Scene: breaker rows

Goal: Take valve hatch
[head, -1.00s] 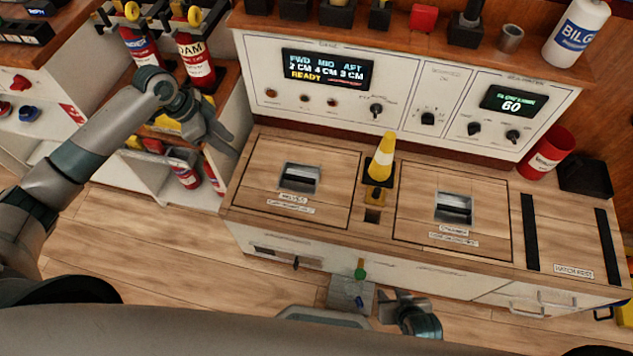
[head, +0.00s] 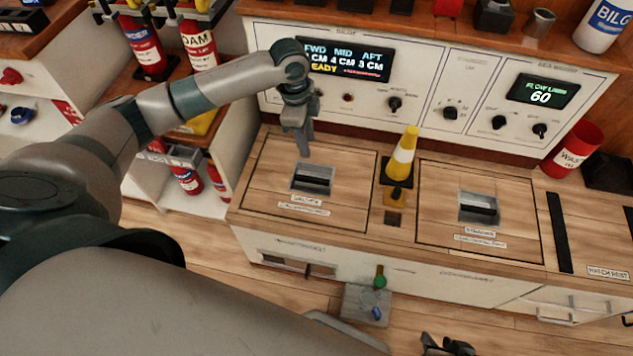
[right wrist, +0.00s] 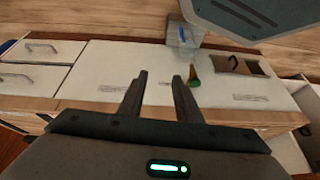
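The valve hatch (head: 268,190) is the left wooden lid in the counter, lying flat in its outline. It has a recessed metal handle (head: 313,179) with a dark bar and a "VALVES" label. My left gripper (head: 303,150) hangs over the hatch's back edge, just behind the handle, pointing down and apparently empty. Its fingers overlap in the head view, so their opening is unclear. My right gripper (right wrist: 160,78) is open and empty in the right wrist view, low in front of the cabinet. It also shows at the bottom edge of the head view (head: 447,345).
A yellow and white cone (head: 404,155) stands right of the hatch. A second hatch (head: 440,205) lies beyond it. The control panel (head: 420,90) rises behind the counter.

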